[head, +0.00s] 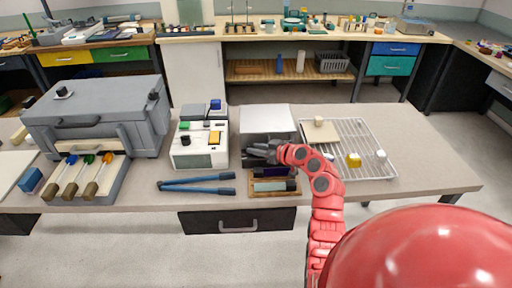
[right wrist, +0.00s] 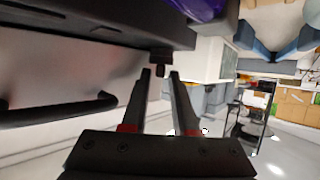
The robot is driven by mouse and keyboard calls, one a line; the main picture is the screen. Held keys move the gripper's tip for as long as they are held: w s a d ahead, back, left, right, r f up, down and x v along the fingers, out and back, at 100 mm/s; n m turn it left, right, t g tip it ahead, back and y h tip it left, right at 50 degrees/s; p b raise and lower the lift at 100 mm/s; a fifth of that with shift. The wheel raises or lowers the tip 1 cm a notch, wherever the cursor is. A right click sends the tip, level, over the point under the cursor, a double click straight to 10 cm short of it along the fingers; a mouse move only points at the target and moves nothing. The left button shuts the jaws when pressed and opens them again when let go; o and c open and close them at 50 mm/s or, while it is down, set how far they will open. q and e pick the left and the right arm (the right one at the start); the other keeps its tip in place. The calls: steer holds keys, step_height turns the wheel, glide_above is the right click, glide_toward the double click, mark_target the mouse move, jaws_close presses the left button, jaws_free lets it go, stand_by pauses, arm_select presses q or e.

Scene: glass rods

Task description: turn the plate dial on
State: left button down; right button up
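The plate is a pale grey, flat-topped box (head: 268,118) in the middle of the bench in the head view. Its dial cannot be made out there, as my right gripper (head: 262,153) covers part of its front. In the right wrist view my right gripper (right wrist: 160,75) has two dark fingers apart, with a narrow gap between the tips. A small dark knob-like piece (right wrist: 160,66) shows at that gap, below a dark edge. I cannot tell whether it is the dial or whether the fingers touch it. My left gripper is not in view.
A wooden tray (head: 258,193) with dark items lies just in front of the plate. Blue-handled tongs (head: 197,184) and a white instrument (head: 188,158) are to the left. A wire rack (head: 372,135) with small blocks stands right. The bench's right end is clear.

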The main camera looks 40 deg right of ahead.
jaws_close()
stand_by(0.4)
